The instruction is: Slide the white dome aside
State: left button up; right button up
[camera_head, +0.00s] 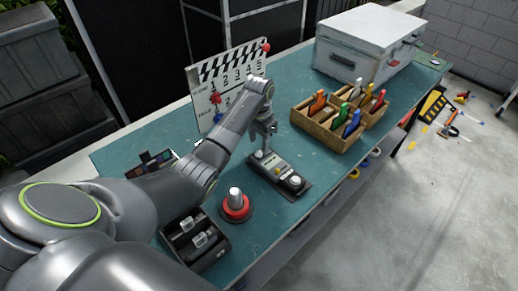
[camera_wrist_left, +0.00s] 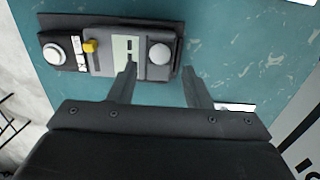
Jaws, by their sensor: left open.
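A dark grey handheld device (camera_head: 278,173) lies on the teal tabletop, with a pale display in its middle. It also shows in the left wrist view (camera_wrist_left: 97,66). A white dome (camera_wrist_left: 159,54) sits at its right end in the left wrist view and shows at its far end in the head view (camera_head: 259,154). A second round white part (camera_wrist_left: 56,53) in a dark ring is at the other end. My left gripper (camera_head: 266,147) is open and points down by the dome. In the left wrist view its fingertips (camera_wrist_left: 159,71) appear either side of the dome's near edge. Contact cannot be told.
A red-based knob (camera_head: 236,205) and a black tray (camera_head: 196,240) stand nearer me. A clapperboard (camera_head: 228,80) stands behind the arm. Wooden boxes of coloured clips (camera_head: 318,127) and a white case (camera_head: 365,48) lie right. Bare tabletop surrounds the device.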

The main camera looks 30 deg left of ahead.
aim_at(259, 152)
pick_arm(q)
jog(key=shift+f, duration=2)
grip_shut()
